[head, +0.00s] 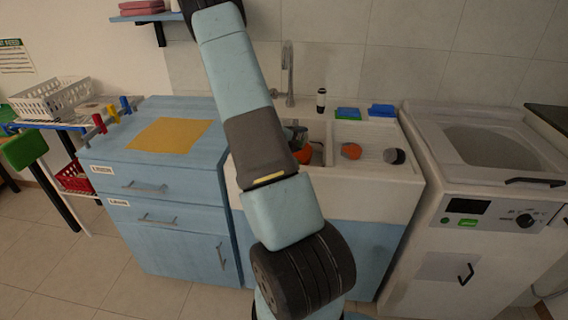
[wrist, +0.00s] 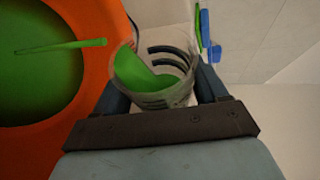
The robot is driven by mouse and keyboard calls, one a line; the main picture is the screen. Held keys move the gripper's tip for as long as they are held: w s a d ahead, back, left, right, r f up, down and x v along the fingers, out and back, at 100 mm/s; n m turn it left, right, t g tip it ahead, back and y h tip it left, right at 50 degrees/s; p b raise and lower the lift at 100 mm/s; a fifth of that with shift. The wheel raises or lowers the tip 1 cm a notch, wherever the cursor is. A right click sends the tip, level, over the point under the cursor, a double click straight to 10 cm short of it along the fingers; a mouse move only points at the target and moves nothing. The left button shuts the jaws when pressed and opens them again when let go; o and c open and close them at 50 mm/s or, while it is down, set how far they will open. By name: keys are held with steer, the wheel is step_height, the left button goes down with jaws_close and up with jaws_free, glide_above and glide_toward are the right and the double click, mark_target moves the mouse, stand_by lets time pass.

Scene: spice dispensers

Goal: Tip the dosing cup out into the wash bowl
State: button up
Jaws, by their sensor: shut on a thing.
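My gripper (wrist: 160,85) is shut on a clear dosing cup (wrist: 176,92) with dark marks on its wall. The cup is tilted toward the left of the wrist view, and green liquid lies along its side. A green streak (wrist: 60,46) runs from near its lip across the orange wash bowl (wrist: 112,22). Green liquid covers the inside of the bowl. In the head view the bowl (head: 303,155) sits in the sink, partly hidden by my arm. My gripper there is mostly hidden behind my arm.
A tap (head: 288,75) rises behind the sink. A small orange item (head: 351,151) and a grey one (head: 394,156) lie on the white drainer. A dark bottle (head: 321,100) and blue-green sponges (head: 348,113) stand along the back. A yellow mat (head: 170,134) lies on the blue cabinet.

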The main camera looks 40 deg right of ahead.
steer(key=shift+w+a+r+n+h+p, duration=0.15)
steer(key=shift+r+n+p, duration=0.15)
steer(key=shift+r, duration=0.25)
steer(key=shift+w+r+n+h+p, duration=0.1)
steer(key=shift+r+n+h+p, duration=0.05)
steer(key=shift+r+n, duration=0.35)
stand_by(0.4)
steer(key=shift+r+g, duration=0.1)
steer(key=shift+g, duration=0.2)
steer(key=f, duration=0.1)
steer(key=f+m, duration=0.1)
steer(key=shift+s+f+m+y, duration=0.3)
steer(key=shift+y, duration=0.1)
steer(key=shift+s+d+f+m+t+y, duration=0.1)
steer(key=shift+s+d+m+t+y, duration=0.2)
steer(key=shift+s+d+m+t, duration=0.35)
steer(key=shift+s+a+r+m+t, duration=0.1)
steer(key=shift+s+r+m+t, duration=0.05)
steer(key=shift+r+m+t, duration=0.15)
